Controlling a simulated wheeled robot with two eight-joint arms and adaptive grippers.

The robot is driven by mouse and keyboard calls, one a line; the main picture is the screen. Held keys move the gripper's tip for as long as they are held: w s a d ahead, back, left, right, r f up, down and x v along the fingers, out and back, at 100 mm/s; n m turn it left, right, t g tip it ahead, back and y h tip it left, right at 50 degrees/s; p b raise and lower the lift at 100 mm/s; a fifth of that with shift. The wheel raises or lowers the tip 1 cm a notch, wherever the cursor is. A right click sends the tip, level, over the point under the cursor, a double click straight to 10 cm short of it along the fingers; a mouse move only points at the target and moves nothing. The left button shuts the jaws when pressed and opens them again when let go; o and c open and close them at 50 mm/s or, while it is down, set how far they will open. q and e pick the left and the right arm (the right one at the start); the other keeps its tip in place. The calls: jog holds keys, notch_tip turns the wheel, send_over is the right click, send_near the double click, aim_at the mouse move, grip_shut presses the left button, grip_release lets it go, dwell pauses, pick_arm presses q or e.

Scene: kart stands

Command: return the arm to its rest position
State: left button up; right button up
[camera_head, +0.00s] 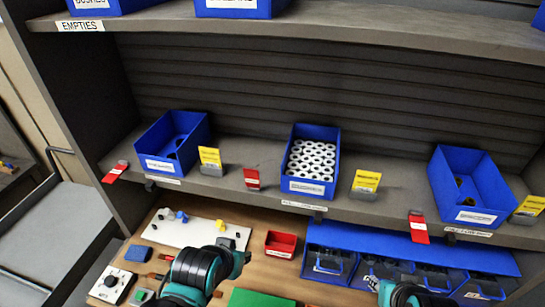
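My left arm comes in at the bottom, left of centre, as a teal and black joint above the lower worktop. A smaller teal and black part of my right arm shows at the bottom edge, right of centre, in front of the blue drawer unit (410,243). No fingertips of either gripper show, so I see neither gripper nor anything held.
The shelf (240,190) holds a nearly empty blue bin (160,148), a blue bin of white-ringed parts (307,187) and another blue bin (465,212). Below are a white board (190,233), a red tray (281,241) and a green mat (258,298).

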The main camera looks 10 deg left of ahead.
pick_arm(q)
notch_tip(320, 180, down, 14)
jog(key=b, duration=1.3)
jog(key=shift+r, duration=0.2)
